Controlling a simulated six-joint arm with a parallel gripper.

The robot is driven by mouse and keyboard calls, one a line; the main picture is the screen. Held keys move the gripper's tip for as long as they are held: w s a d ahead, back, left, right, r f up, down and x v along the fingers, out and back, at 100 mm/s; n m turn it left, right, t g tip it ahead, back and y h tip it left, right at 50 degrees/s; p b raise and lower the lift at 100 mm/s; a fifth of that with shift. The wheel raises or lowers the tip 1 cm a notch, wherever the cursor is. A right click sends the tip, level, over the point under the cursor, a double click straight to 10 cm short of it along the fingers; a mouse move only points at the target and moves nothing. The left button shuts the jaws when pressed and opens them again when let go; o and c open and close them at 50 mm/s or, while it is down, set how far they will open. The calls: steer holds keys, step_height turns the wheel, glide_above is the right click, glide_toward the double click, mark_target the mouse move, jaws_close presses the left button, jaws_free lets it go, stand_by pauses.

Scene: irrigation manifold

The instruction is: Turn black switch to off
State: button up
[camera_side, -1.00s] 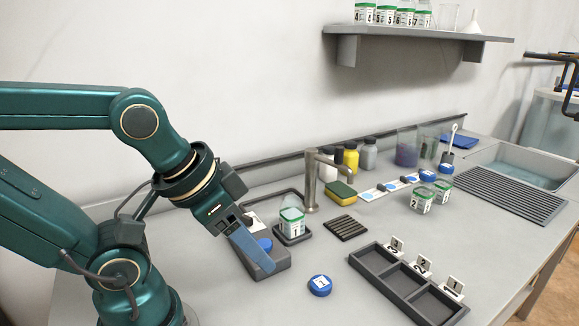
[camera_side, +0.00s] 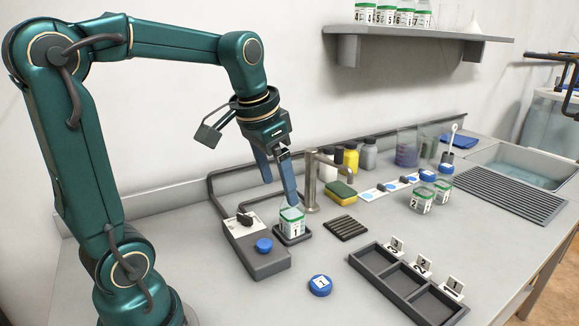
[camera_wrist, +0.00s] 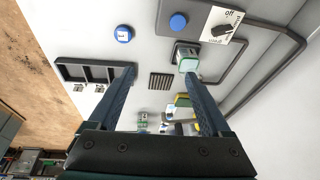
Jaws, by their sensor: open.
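The black switch (camera_side: 244,220) sits on a white label on top of a grey control box (camera_side: 262,262). In the wrist view the switch (camera_wrist: 222,30) shows at the upper right, with "off" printed on its label (camera_wrist: 230,14). I cannot tell for sure which mark it points at. My gripper (camera_side: 280,190) is open and empty, raised above and to the right of the box, near jar 1. In the wrist view the fingers (camera_wrist: 159,77) are wide apart, and the switch lies beyond them, apart from both.
A blue button (camera_side: 264,245) is on the same box. Jar 1 (camera_side: 292,222) stands on a dark pad under the spout (camera_side: 312,182), close to a finger. A blue lid (camera_side: 320,285) and a three-part tray (camera_side: 385,270) lie to the front and right.

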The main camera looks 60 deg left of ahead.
steer(key=w+a+f+n+g, duration=0.2)
steer(key=a+f, duration=0.2)
steer(key=a, duration=0.5)
steer(key=n+g+h, duration=0.1)
steer(key=n, duration=0.1)
glide_above(245, 215)
step_height(245, 215, down, 5)
steer(key=shift+f, duration=2.6)
jaws_close()
